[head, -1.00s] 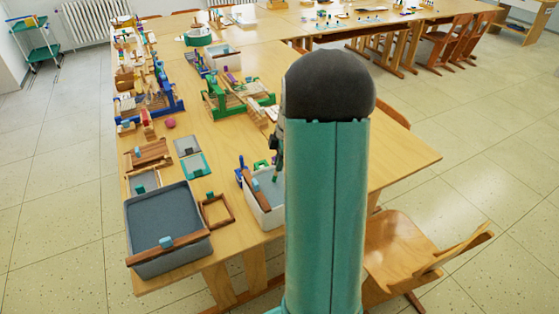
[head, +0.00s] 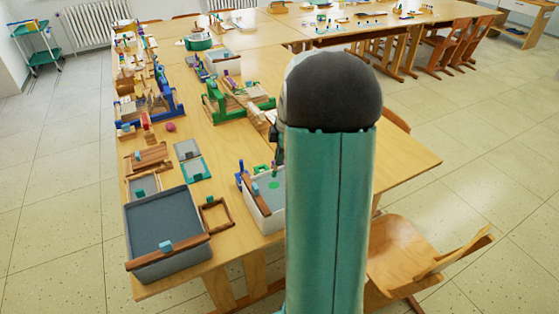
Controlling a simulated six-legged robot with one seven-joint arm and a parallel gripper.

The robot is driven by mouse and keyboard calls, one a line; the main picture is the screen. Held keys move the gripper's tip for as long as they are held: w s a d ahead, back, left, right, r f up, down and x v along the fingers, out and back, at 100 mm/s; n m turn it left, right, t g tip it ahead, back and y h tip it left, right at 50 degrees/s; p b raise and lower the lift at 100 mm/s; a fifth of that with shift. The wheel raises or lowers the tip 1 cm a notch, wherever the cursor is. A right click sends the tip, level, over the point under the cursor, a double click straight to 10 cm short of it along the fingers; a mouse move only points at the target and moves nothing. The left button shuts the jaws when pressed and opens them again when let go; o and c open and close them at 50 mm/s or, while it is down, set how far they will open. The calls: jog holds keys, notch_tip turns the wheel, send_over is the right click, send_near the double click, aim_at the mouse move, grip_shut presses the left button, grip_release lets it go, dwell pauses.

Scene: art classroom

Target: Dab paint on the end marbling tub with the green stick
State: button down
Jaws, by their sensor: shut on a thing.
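A white-walled marbling tub (head: 262,216) stands near the table's front edge, partly hidden behind my teal arm. Its grey surface bears a round green paint spot (head: 274,185). My gripper (head: 276,157) shows only in part beside my arm, above this tub. It is shut on the green stick (head: 275,169), which is upright with its lower end above the green spot. A larger grey marbling tub (head: 170,263) stands at the table's front left corner with a brown bar and blue block along its front.
Brown wooden frames (head: 218,224) and teal-edged trays (head: 195,170) lie between and behind the tubs. Blue (head: 160,110) and green (head: 235,108) wooden stands are farther back. A wooden chair (head: 405,262) is at the right. The table right of my arm is bare.

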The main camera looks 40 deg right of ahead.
jog(key=shift+r, duration=2.9)
